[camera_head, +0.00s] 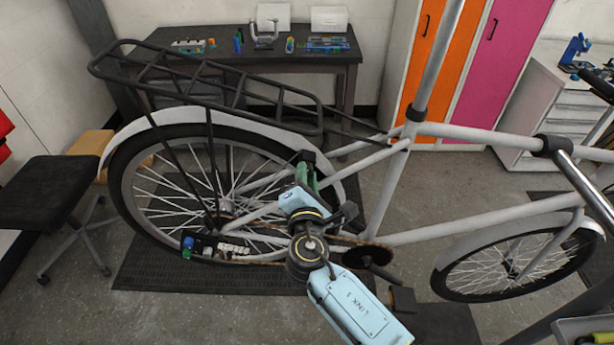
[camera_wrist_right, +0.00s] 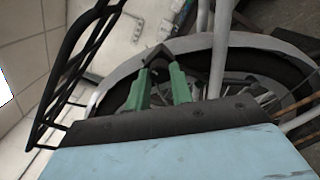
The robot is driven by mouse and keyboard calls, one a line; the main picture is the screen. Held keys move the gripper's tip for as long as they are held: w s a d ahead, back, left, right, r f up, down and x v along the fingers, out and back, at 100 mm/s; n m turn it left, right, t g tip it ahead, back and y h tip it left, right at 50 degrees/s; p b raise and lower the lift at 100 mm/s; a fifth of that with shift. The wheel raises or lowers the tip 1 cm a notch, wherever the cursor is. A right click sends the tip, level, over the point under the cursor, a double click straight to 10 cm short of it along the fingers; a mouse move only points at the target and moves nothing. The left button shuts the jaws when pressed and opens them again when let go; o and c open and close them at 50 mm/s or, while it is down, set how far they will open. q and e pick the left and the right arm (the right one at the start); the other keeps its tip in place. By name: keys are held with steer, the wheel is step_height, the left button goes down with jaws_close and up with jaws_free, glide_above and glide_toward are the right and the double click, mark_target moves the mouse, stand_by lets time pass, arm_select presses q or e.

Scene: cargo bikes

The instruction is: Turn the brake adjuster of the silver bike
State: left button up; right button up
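The silver bike (camera_head: 450,220) stands across the middle of the head view, its rear wheel (camera_head: 128,190) at left. My right gripper (camera_head: 307,162) reaches in front of the rear wheel near the frame. In the wrist view my right gripper (camera_wrist_right: 158,62) shows two green fingers with dark tips coming together near the pale fender (camera_wrist_right: 205,42). I cannot tell whether something is between the tips. The brake adjuster cannot be made out in either view. My left gripper is not in view.
A black rear rack (camera_head: 215,85) overhangs the rear wheel. A dark workbench (camera_head: 255,57) with small tools stands behind. A black stool (camera_head: 45,190) is at left, and a white drawer cabinet (camera_head: 555,105) at right. Small parts (camera_head: 232,249) lie low by the rear wheel.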

steer(key=o, duration=0.4)
steer(key=shift+o, duration=0.2)
steer(key=s+b, duration=0.1)
steer(key=s, duration=1.2)
steer(key=shift+s+b, duration=0.15)
steer(key=shift+b, duration=0.25)
